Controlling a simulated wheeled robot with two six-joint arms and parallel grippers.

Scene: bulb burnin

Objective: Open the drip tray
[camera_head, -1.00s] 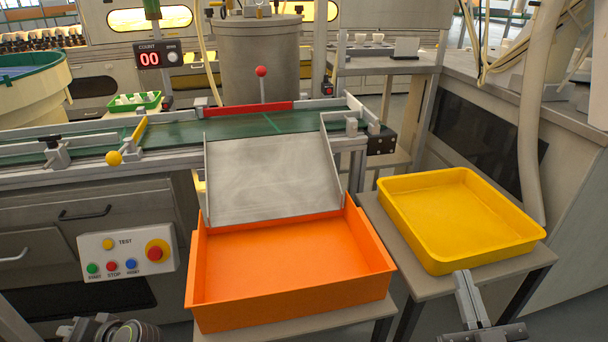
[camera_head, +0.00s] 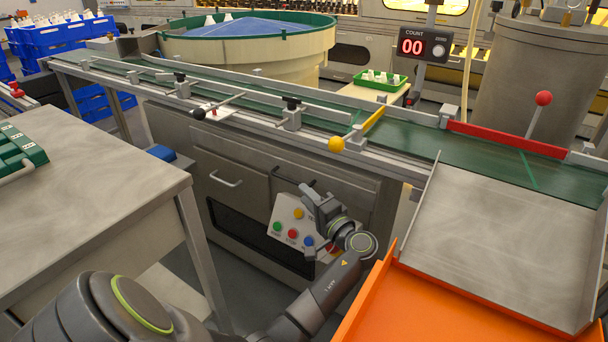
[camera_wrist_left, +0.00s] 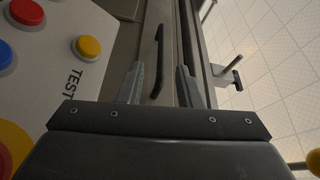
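The cabinet under the conveyor has drawer fronts with handles. I cannot tell from markings which one is the drip tray. A dark bar handle (camera_wrist_left: 158,62) shows in the left wrist view, on a grey front, lying lengthwise between my two fingers. A silver handle (camera_head: 226,181) is on the front further left. My left gripper (camera_head: 309,190) is in front of the cabinet, above the button panel (camera_head: 284,227), partly covering it. In the left wrist view the left gripper (camera_wrist_left: 159,84) is open, its fingers apart on either side of the handle; contact cannot be seen. My right gripper is out of view.
The button panel with red, yellow and blue buttons is close beside the gripper. The orange bin (camera_head: 425,308) and a metal chute (camera_head: 510,235) are at right. A grey table (camera_head: 95,200) stands at left. The conveyor (camera_head: 310,115) runs above the cabinet.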

